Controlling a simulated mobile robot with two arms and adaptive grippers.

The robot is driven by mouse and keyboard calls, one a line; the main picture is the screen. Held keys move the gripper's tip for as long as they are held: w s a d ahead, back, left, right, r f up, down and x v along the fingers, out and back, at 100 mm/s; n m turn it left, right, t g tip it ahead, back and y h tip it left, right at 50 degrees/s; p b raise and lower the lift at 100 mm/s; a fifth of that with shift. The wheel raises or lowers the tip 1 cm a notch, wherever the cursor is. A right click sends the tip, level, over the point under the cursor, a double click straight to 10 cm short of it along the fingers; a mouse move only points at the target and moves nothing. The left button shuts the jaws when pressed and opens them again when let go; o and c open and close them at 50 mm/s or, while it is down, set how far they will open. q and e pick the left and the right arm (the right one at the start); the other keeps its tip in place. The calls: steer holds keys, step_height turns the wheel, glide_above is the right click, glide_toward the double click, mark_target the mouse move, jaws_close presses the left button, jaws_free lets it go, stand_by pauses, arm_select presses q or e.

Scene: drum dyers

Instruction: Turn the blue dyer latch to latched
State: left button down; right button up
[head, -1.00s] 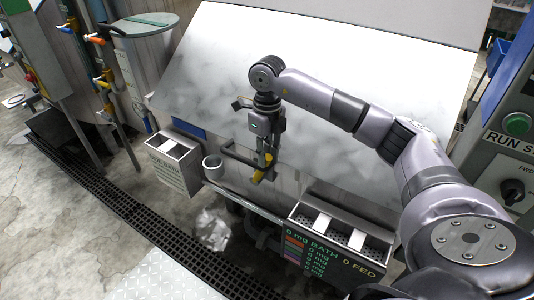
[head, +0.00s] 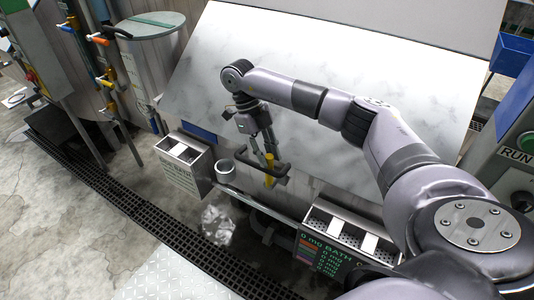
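A yellow handle-like part (head: 269,168) shows at the lower edge of the large pale sloped panel (head: 320,80), beside a dark U-shaped bar (head: 284,170). It may be the latch, but I cannot tell its setting. My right gripper (head: 268,160) reaches down over the panel to this yellow part and overlaps it in the head view. Its fingers are small and dark against the bar, so I cannot tell whether they are shut on it. A blue strip (head: 198,131) shows at the panel's lower left edge. My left gripper is out of view.
A grey cup (head: 225,170) and a metal box (head: 184,162) stand left of the gripper. A tray box with a BATH display (head: 325,258) is below right. A RUN control panel (head: 512,165) stands at the right edge. A floor grating (head: 120,200) runs along the left.

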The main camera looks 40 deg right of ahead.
steer(key=shift+o, duration=1.3)
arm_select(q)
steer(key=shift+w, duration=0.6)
arm_select(e)
steer(key=v, duration=1.2)
steer(key=shift+w, duration=0.15)
steer(key=shift+f, duration=0.1)
